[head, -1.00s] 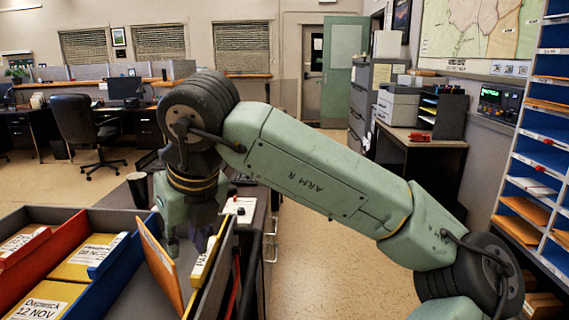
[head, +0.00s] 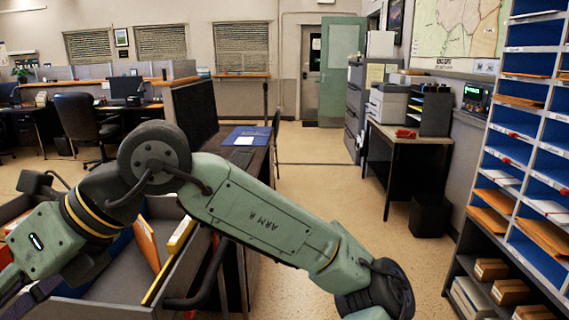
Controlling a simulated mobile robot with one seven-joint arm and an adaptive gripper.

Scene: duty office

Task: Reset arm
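My arm (head: 255,217), green with dark joints and marked "ARM R", reaches from the lower right across the middle of the head view. It bends at a dark joint and runs down to the lower left. Its far end leaves the picture at the left edge, so my gripper's fingertips are out of view.
Below my arm is a grey sorting bin (head: 178,278) with an orange divider (head: 146,243) and yellow pieces. Behind it is a desk with a dark monitor (head: 195,111) and a blue folder (head: 247,136). A blue pigeonhole shelf (head: 527,135) stands right. The floor between is clear.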

